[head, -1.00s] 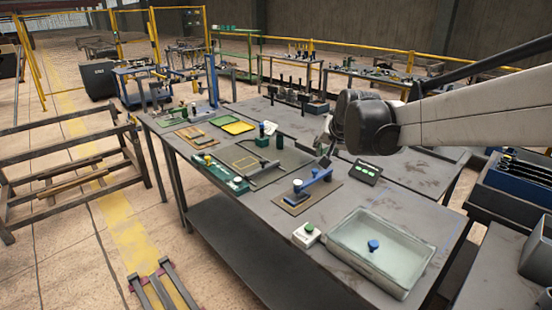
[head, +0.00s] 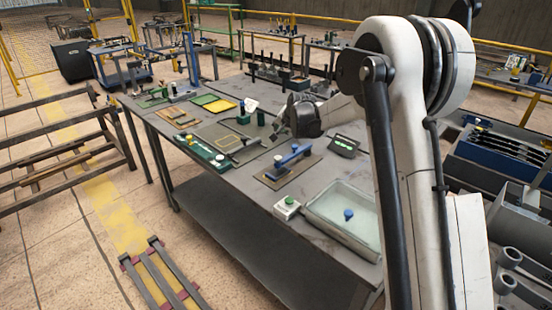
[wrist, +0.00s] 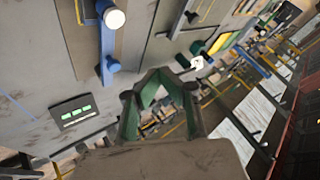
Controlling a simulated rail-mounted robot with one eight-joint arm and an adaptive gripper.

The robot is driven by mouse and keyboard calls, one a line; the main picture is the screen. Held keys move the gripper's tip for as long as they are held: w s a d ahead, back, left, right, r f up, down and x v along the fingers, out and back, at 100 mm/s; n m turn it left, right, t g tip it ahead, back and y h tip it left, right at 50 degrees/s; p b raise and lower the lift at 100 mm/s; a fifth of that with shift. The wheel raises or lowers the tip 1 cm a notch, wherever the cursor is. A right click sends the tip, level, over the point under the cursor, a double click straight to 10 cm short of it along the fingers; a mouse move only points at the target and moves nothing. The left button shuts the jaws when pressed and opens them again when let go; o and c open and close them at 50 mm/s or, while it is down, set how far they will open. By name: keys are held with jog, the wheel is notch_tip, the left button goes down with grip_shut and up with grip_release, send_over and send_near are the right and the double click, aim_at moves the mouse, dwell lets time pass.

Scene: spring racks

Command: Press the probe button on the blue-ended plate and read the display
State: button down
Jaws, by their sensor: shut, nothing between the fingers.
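The brown plate (head: 268,181) lies on the grey table with a blue bar (head: 295,154) across it. A pale round button (head: 278,161) sits at the bar's near end; it shows white at the top of the wrist view (wrist: 114,18). A dark display box (head: 343,147) stands right of the plate. The wrist view shows several lit green segments on the display (wrist: 72,113), too small to read. My gripper (wrist: 158,78) is shut and empty, apart from the plate and button.
A clear tray (head: 320,229) holding a blue knob and a white box with a green button (head: 287,208) stand at the table's near end. A green fixture (head: 205,152) and a yellow tray (head: 221,106) lie farther back. Bare table surrounds the display.

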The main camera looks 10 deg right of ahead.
aim_at(278, 158)
jog(key=shift+x, duration=0.8)
jog(key=shift+f, duration=0.15)
notch_tip(278, 158, down, 8)
jog(key=b, duration=0.3)
jog(key=shift+b, duration=0.35)
jog(key=shift+f+b, duration=0.3)
jog(key=shift+f, duration=0.05)
jog(key=shift+f, duration=0.1)
dwell(0.7)
jog(key=shift+f+b, duration=0.3)
jog(key=shift+b, duration=0.2)
